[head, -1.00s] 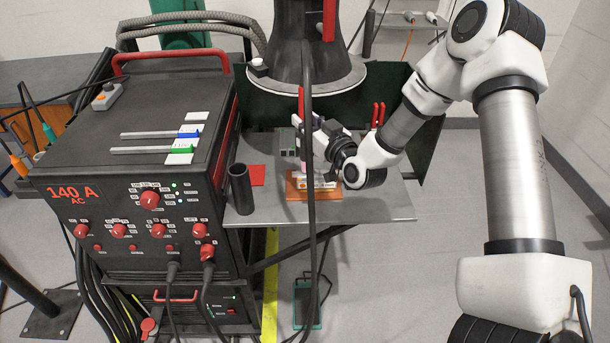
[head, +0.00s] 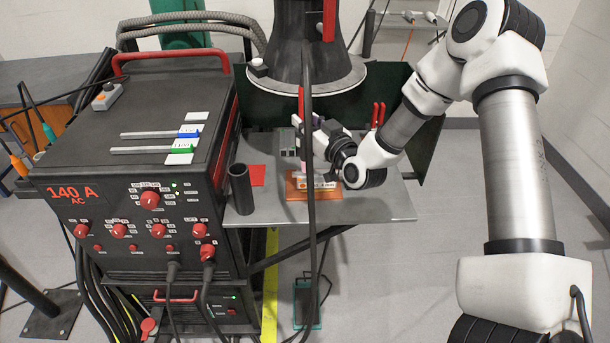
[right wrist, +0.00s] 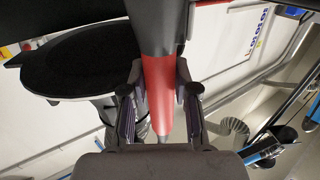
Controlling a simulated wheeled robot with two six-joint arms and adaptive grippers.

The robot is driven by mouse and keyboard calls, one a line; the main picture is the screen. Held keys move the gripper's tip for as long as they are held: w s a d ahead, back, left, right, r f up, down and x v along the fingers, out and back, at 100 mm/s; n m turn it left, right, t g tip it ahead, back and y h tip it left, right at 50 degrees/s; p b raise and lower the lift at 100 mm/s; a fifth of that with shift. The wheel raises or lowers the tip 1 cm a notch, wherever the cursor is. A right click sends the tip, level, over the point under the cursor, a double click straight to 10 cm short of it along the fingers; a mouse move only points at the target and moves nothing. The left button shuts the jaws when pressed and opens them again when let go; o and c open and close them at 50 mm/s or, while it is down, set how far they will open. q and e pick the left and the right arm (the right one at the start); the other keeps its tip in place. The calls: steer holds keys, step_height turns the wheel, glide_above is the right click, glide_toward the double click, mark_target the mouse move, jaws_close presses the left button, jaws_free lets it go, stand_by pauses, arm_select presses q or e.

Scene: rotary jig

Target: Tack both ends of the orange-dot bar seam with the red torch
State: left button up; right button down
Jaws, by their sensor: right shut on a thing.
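The red torch (right wrist: 159,92) stands between the two fingers of my right gripper (right wrist: 160,110) in the right wrist view, and the gripper is shut on it. In the head view my right gripper (head: 318,147) is small and dark, just above the orange-brown plate (head: 327,195) on the bench. A small pale workpiece with labels (head: 325,184) lies on that plate. The gripper and a hanging dark cable partly cover it. My left gripper is not in view.
The welding machine (head: 140,190) stands at the left. A dark upright tube (head: 240,190) and a red square (head: 257,174) sit on the grey bench (head: 380,208) left of the plate. Red-handled tools (head: 378,114) stand behind. The bench's front right is clear.

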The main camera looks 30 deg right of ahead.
mark_target(308, 104)
steer(key=shift+r+p, duration=1.95)
steer(key=shift+r, duration=0.65)
steer(key=shift+f, duration=0.15)
